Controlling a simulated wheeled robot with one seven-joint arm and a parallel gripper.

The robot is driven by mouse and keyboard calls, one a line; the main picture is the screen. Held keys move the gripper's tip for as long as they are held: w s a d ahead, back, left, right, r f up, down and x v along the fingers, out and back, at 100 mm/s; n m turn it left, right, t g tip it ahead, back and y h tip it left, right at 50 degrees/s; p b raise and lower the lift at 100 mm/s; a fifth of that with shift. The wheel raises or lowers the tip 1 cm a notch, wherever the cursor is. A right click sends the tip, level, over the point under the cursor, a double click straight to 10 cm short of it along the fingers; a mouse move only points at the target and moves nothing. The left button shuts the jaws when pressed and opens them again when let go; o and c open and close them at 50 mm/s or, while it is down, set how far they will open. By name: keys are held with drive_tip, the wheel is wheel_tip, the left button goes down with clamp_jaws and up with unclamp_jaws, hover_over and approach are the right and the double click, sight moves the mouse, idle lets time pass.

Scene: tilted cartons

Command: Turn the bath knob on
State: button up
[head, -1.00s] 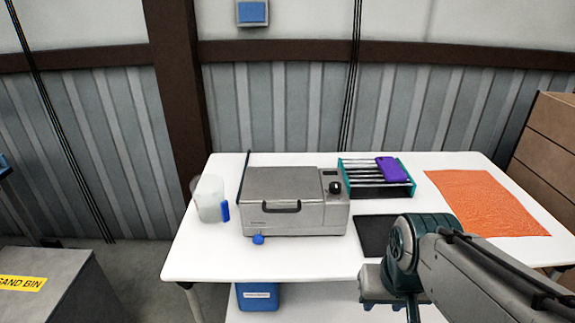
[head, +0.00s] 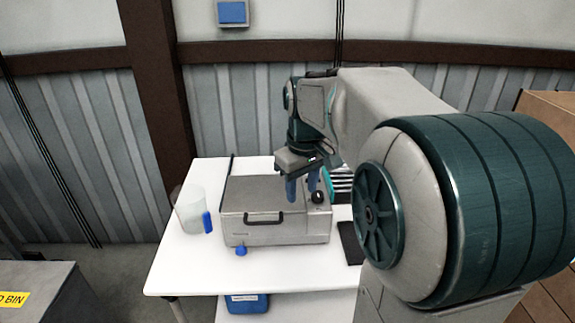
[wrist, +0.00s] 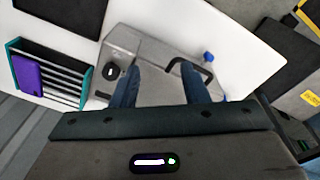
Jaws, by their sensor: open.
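The bath is a grey metal box (head: 245,235) with a lid and a dark front handle (head: 263,218), standing on the white table. My gripper (head: 303,195) is open and empty, with blue fingers pointing down above the right part of the bath, just left of the knob. In the wrist view my gripper (wrist: 160,80) has its two fingers apart over the lid. I cannot tell the knob's setting.
A teal rack (wrist: 48,75) with a purple item (wrist: 27,76) stands beside the bath. A dark flat pad (head: 350,242) lies right of it. A clear jug (head: 190,210) with a blue handle stands at the left. A blue tap (head: 241,251) juts from the bath's front.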

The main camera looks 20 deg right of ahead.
sight(318, 193)
drive_tip(key=w+d+r+n+g+p, duration=0.1)
drive_tip(key=w+d+r+n+p, duration=0.15)
drive_tip(key=w+d, duration=0.7)
drive_tip(key=f, duration=1.3)
drive_tip(key=shift+w+a, duration=0.15)
drive_tip(key=shift+a, duration=0.2)
drive_tip(key=c, duration=0.7)
